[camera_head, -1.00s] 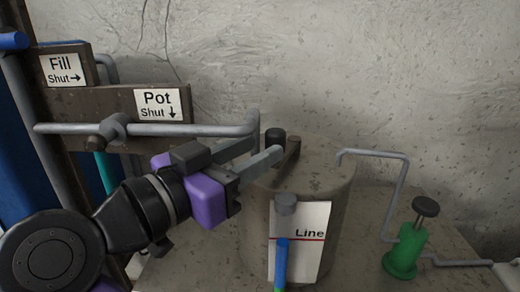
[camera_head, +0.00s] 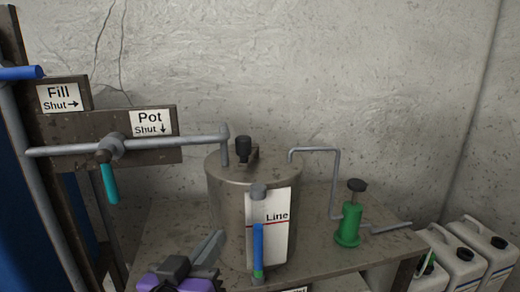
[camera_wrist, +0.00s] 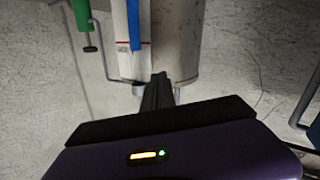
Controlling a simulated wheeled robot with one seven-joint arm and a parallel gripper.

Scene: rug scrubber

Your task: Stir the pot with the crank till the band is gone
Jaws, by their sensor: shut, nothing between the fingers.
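The grey metal pot (camera_head: 228,205) stands on a table, with a crank (camera_head: 251,155) and its black knob (camera_head: 243,145) on the lid. On its front is a white card (camera_head: 281,225) marked "Line" with a red line. Before the card, a sight tube shows a tall blue column (camera_head: 258,245) above a short green band (camera_head: 258,271); the blue top is near the red line. My gripper (camera_head: 218,240) is low in front of the pot at left, away from the crank. In the wrist view its fingers (camera_wrist: 159,82) are together and empty; the blue column (camera_wrist: 133,25) shows ahead.
A teal handle (camera_head: 109,184) hangs down below the "Pot Shut" sign (camera_head: 151,122). A blue handle (camera_head: 20,72) lies level beside the "Fill" sign (camera_head: 61,97). A green valve (camera_head: 348,225) with a bent pipe stands right of the pot. White jugs (camera_head: 463,262) stand at lower right.

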